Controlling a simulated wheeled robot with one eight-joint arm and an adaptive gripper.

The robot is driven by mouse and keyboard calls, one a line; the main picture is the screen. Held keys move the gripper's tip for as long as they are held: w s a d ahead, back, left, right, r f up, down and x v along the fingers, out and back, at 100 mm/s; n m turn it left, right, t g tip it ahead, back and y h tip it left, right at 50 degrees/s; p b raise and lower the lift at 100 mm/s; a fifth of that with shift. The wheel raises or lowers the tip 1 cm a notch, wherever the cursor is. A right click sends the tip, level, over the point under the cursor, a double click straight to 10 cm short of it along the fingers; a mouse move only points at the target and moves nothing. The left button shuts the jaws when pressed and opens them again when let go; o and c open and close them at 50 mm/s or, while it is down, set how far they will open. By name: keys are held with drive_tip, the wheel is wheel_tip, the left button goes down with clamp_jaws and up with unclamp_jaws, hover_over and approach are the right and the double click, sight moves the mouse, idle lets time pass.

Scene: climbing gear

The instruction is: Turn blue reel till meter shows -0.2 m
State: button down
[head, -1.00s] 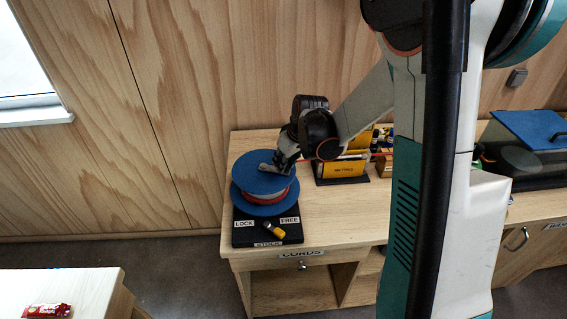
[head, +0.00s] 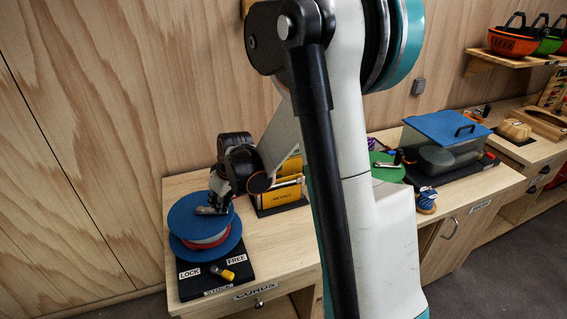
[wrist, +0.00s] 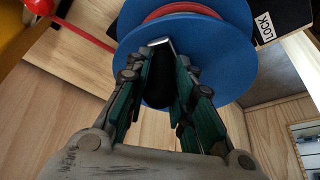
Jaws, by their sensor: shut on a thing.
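The blue reel (head: 183,220) stands on a black base at the left end of the wooden bench, with pale and red cord wound between its flanges. It also shows in the wrist view (wrist: 225,55). My gripper (head: 212,207) is over the reel's top flange. In the wrist view my gripper (wrist: 165,75) has its fingers around a black handle (wrist: 158,88) on the reel, and is shut on it. The yellow meter box (head: 283,193) is right of the reel, partly hidden by my arm; its reading cannot be made out.
A yellow-tipped lever (head: 228,274) sits on the black base (head: 240,276) between LOCK and FREE labels. A red cord (wrist: 85,34) runs from the reel in the wrist view. A blue-lidded box (head: 450,125) stands farther right. My arm covers the middle of the bench.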

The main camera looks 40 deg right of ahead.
drive_tip(key=c, duration=1.3)
unclamp_jaws()
drive_tip(key=shift+r, duration=0.1)
drive_tip(key=v, duration=1.1)
drive_tip(key=shift+r, duration=0.4)
drive_tip(key=shift+s, duration=0.15)
drive_tip(key=s+a+r+m+t+b, duration=0.2)
drive_tip(key=s+a+r, duration=0.2)
drive_tip(key=a, duration=0.4)
drive_tip(key=s+f+b, duration=0.2)
drive_tip(key=s+f, duration=0.1)
drive_tip(key=s, duration=0.5)
drive_tip(key=s+f+m+h+b, duration=0.1)
drive_tip(key=s+f+b, duration=0.2)
drive_tip(key=s, duration=0.6)
drive_tip(key=shift+a+t, duration=0.4)
